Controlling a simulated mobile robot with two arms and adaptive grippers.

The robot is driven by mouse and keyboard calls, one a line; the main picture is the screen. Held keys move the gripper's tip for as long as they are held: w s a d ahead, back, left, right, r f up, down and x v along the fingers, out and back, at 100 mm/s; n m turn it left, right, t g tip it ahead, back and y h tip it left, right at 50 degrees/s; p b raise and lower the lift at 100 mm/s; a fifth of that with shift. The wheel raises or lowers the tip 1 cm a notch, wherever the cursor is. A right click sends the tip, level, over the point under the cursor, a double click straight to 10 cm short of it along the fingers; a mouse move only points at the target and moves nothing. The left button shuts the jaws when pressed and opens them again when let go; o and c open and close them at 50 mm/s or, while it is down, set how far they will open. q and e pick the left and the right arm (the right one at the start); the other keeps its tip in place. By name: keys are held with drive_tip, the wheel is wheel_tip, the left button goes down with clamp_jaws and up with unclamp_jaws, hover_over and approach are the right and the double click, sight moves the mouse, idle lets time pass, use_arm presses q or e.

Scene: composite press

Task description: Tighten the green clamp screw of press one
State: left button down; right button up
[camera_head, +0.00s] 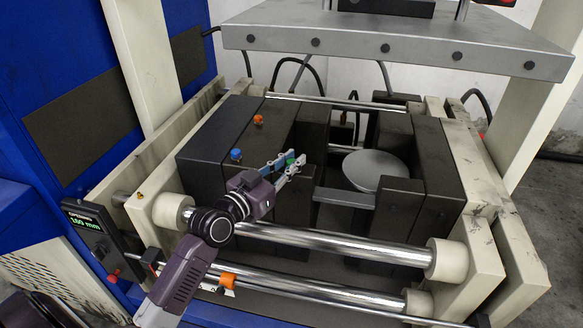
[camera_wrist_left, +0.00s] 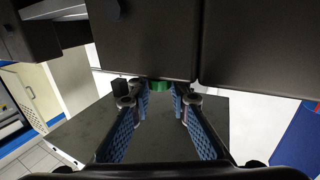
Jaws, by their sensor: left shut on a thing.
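The green clamp screw (camera_head: 290,158) sits among the dark blocks of the press, mostly covered by my fingers in the head view. My left gripper (camera_head: 292,162) reaches in from the lower left and is shut on the screw. In the left wrist view the green screw (camera_wrist_left: 160,86) shows at the edge of a dark block, between the fingertips of my left gripper (camera_wrist_left: 160,96). The blue pads of both fingers face it from either side. My right gripper is in neither view.
A blue knob (camera_head: 236,155) and an orange knob (camera_head: 258,119) stand on the dark blocks (camera_head: 220,132). A pale round dish (camera_head: 375,171) lies to the right. Polished bars (camera_head: 330,246) cross in front. A grey plate (camera_head: 400,52) hangs above. A small display (camera_head: 84,217) is at left.

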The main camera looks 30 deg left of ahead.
use_arm(q)
drive_tip(key=shift+r, duration=0.1)
idle(0.4)
drive_tip(key=c, duration=1.8)
unclamp_jaws()
drive_tip(key=shift+o, duration=0.2)
drive_tip(key=shift+s, duration=0.1)
drive_tip(key=s+a, duration=0.2)
drive_tip(key=s, duration=0.9)
drive_tip(key=shift+s+a, duration=0.2)
drive_tip(key=shift+s, duration=0.1)
